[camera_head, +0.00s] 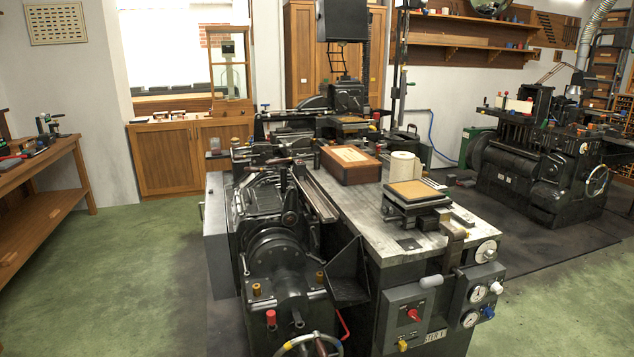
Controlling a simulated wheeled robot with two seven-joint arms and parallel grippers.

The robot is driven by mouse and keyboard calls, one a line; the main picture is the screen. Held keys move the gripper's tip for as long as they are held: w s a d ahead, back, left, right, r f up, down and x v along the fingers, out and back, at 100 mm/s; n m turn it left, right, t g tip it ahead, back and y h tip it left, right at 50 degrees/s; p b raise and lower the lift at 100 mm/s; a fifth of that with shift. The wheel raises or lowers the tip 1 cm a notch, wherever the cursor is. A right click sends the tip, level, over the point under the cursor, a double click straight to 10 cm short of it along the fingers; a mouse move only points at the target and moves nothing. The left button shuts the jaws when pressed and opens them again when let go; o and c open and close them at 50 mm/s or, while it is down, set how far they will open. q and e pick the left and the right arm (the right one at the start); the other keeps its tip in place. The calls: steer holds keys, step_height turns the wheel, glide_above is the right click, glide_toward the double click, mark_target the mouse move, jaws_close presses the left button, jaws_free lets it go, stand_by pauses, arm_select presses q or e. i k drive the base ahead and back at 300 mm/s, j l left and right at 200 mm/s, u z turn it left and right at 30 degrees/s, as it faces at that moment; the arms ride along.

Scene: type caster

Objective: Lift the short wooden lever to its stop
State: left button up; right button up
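The black type caster (275,255) fills the middle of the head view, with a handwheel (310,345) at its near end. I cannot make out for certain which part is the short wooden lever. A pale, rounded handle (431,281) sticks out to the left above the control box at the machine's near right end. Small brass-coloured knobs (257,289) stand on the near left part. A red-capped handle (271,318) is below them. Neither of my grippers is in view.
A grey tabletop (345,213) carries a wooden box (350,164) and a white roll (402,167). A control box (408,316) and gauges (478,294) face the front right. A wooden bench (40,190) stands at left. Green floor (120,270) is clear between bench and machine.

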mark_target(263, 155)
steer(key=i+j, duration=1.65)
steer(key=i, duration=0.15)
steer(key=k, duration=1.05)
steer(key=j+z, duration=0.1)
steer(key=z, duration=1.05)
steer(key=i+j, duration=0.15)
steer(key=j, duration=0.2)
steer(key=i+j, duration=0.15)
steer(key=j, duration=0.25)
steer(key=i+j, duration=0.15)
steer(key=j, duration=0.2)
steer(key=i+j, duration=0.15)
steer(key=j, duration=0.2)
steer(key=i+j, duration=0.15)
steer(key=j, duration=0.25)
steer(key=i+j, duration=0.15)
steer(key=j, duration=0.2)
